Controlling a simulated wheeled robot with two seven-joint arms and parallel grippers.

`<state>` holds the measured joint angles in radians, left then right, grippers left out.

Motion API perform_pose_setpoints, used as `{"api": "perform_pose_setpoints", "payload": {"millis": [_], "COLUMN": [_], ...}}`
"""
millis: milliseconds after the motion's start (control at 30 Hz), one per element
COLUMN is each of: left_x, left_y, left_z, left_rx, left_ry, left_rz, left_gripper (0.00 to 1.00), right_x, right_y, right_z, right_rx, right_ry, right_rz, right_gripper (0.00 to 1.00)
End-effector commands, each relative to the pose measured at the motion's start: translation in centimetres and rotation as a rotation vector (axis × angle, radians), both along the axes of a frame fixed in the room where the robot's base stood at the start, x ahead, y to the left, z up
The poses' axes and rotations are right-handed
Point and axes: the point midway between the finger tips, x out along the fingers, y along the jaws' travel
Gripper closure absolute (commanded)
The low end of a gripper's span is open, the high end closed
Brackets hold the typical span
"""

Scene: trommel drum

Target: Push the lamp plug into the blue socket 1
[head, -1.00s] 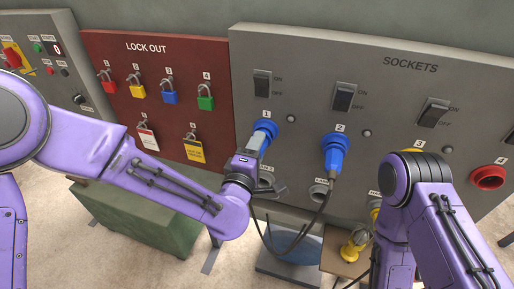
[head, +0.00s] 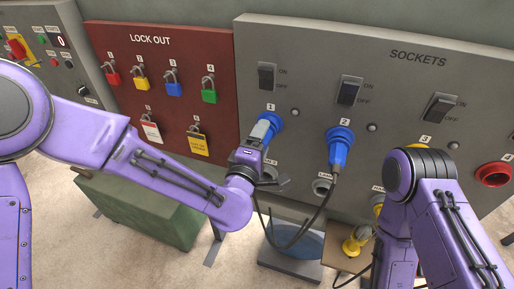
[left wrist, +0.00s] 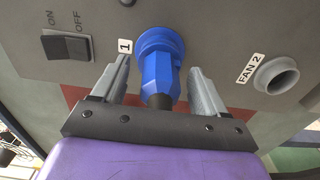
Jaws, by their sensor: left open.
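The blue socket 1 (head: 275,117) is on the grey sockets panel, under the label 1. In the left wrist view a blue plug (left wrist: 158,75) stands straight at the blue socket 1 (left wrist: 160,40), its front end meeting the socket collar, with a dark cable end at its back. How deep it sits I cannot tell. My left gripper (left wrist: 157,90) is open, with one finger on each side of this plug and a visible gap at each. In the head view my left gripper (head: 264,136) largely hides the plug. My right gripper is not visible; only its arm shows.
A second blue plug (head: 338,150) with a hanging black cable is at socket 2, right of my left gripper. A switch (head: 266,76) is above socket 1. The lock-out board (head: 165,90) is to the left. A yellow plug (head: 354,243) is on a low stand.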

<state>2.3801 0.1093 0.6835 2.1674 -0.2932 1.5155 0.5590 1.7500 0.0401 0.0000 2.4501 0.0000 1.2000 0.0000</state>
Motion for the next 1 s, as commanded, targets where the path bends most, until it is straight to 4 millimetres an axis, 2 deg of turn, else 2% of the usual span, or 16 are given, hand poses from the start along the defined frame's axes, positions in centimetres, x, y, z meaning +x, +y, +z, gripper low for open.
{"api": "perform_pose_setpoints", "payload": {"millis": [333, 367, 400, 433, 633, 1000], "left_x": [-6.9, -7.4, -7.9, -8.3, -9.4, -9.5], "left_y": [2.2, 2.4, 2.5, 2.5, 3.1, 3.1], "left_z": [-0.4, -0.1, 0.8, 0.7, 0.2, 0.0], "left_rx": [-0.001, 0.001, 0.006, 0.007, 0.001, -0.001], "left_ry": [-0.004, -0.003, 0.0, 0.001, 0.0, -0.002], "left_rz": [-0.001, -0.003, -0.002, -0.003, 0.0, 0.0], "left_gripper": [0.27, 0.27, 0.27, 0.27, 0.27, 0.27], "right_x": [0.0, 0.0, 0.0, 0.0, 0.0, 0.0], "right_y": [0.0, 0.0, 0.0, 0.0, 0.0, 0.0], "right_z": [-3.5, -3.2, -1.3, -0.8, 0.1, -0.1], "right_rx": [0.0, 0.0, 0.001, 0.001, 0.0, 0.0], "right_ry": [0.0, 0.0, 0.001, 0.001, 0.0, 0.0], "right_rz": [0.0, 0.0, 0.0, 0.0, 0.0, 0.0], "right_gripper": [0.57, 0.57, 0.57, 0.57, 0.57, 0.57]}}
